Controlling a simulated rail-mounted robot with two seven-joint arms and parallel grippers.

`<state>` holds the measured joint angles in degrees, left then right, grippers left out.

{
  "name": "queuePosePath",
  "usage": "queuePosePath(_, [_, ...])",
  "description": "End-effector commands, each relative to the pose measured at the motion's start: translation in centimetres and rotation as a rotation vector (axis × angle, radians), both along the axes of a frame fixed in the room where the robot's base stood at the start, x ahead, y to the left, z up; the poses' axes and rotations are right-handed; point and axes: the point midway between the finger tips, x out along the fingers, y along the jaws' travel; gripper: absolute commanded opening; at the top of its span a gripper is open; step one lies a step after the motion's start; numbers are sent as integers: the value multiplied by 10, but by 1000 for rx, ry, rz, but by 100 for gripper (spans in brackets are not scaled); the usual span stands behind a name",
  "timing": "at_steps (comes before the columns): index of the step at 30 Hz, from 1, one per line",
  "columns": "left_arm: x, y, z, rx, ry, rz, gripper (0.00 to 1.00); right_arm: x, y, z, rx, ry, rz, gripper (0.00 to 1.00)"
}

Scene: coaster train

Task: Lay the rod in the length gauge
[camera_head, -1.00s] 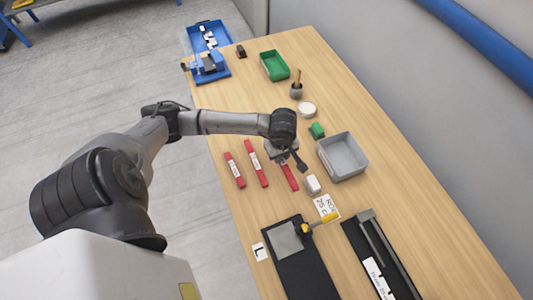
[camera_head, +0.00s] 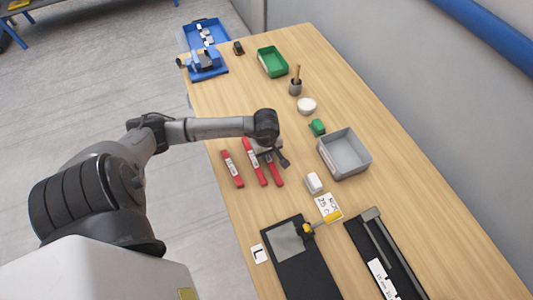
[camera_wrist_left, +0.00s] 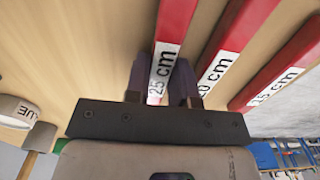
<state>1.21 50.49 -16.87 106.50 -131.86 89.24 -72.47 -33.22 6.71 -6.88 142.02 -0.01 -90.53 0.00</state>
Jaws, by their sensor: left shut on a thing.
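Three red rods with white labels are by the table's left edge. My left gripper (camera_head: 268,158) is shut on the right-hand rod (camera_head: 276,176). In the left wrist view this rod (camera_wrist_left: 172,25) reads 25 cm and sits between the fingers (camera_wrist_left: 163,85). The 20 cm rod (camera_head: 252,155) is close beside it. The 15 cm rod (camera_head: 232,169) is farther left. How high the held rod is, I cannot tell. A black grooved fixture (camera_head: 384,252) with a white label, seemingly the length gauge, lies at the lower right. My right gripper is not in view.
A black board (camera_head: 305,268) with a grey plate and yellow knob lies left of the grooved fixture. A grey bin (camera_head: 356,164), a white block (camera_head: 314,182), a card (camera_head: 328,206) and a green block (camera_head: 317,127) are right of the gripper. Green and blue trays stand farther back.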

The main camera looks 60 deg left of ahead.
Motion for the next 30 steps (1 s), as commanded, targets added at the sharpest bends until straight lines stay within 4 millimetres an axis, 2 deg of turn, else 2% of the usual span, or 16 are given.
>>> queuePosePath(10, [1,0,-2,2,-2,0,0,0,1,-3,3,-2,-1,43])
queuePosePath(11, [0,0,-2,1,-1,0,25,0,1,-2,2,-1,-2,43])
queuePosePath(18, [0,0,-1,1,-1,0,48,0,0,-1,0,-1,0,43])
queuePosePath(26, [0,0,0,1,-1,0,48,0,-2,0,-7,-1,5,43])
queuePosePath(30, [1,1,9,3,-4,-1,48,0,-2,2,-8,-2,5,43])
